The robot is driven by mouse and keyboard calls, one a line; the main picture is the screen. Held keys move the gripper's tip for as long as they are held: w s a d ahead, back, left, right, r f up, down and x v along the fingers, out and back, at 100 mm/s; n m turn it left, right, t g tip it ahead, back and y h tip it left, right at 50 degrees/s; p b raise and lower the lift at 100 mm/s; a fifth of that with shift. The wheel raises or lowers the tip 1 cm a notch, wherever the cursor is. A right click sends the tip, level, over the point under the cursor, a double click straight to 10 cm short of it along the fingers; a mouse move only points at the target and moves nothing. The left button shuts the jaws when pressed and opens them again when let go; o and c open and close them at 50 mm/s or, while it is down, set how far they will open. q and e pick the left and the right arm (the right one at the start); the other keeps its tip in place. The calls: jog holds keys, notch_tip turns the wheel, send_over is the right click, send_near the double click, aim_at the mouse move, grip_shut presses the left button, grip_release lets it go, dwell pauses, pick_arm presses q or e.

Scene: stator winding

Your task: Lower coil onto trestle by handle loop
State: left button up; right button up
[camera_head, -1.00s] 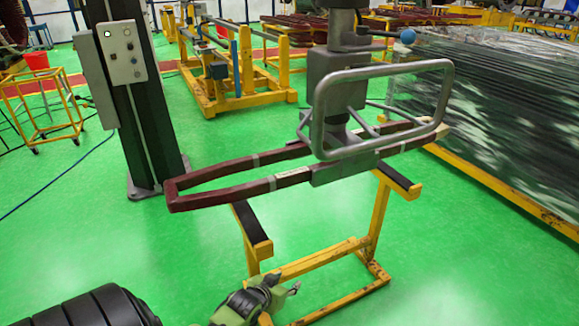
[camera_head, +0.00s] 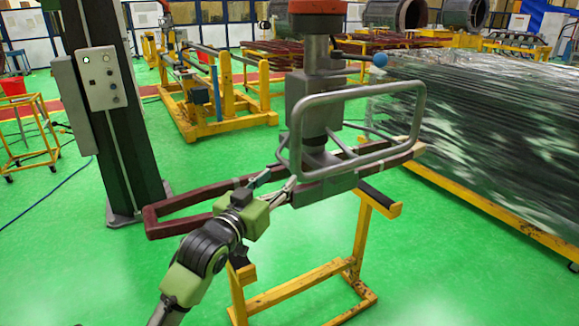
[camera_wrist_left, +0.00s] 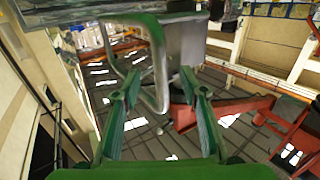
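The dark red coil (camera_head: 152,222) is a long flat loop, clamped in the grey lifting head (camera_head: 322,188). It is over the yellow trestle (camera_head: 357,240) with black padded tops; the view does not settle whether it touches them. The grey tube handle loop (camera_head: 424,112) stands on the near side of the lifting head. My left gripper (camera_head: 278,183) is near the loop's lower left corner, its fingers apart. In the left wrist view its open fingers (camera_wrist_left: 158,78) are either side of the loop tube (camera_wrist_left: 160,60), with no grip visible. My right gripper is not in view.
A dark control column (camera_head: 115,110) stands at the left. A long wrapped stack (camera_head: 470,140) on a yellow frame fills the right. A yellow stand (camera_head: 215,110) is behind. Green floor is clear around the trestle.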

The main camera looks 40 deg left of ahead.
aim_at(293, 165)
pick_arm(q)
jog(key=w, duration=0.3)
jog(key=w+a+p, duration=0.1)
jog(key=w, duration=0.3)
jog(key=w+a+p, duration=0.1)
jog(key=w, duration=0.2)
jog(key=shift+w, duration=0.15)
jog(key=shift+c, duration=1.2)
jog(key=c, duration=0.8)
grip_shut()
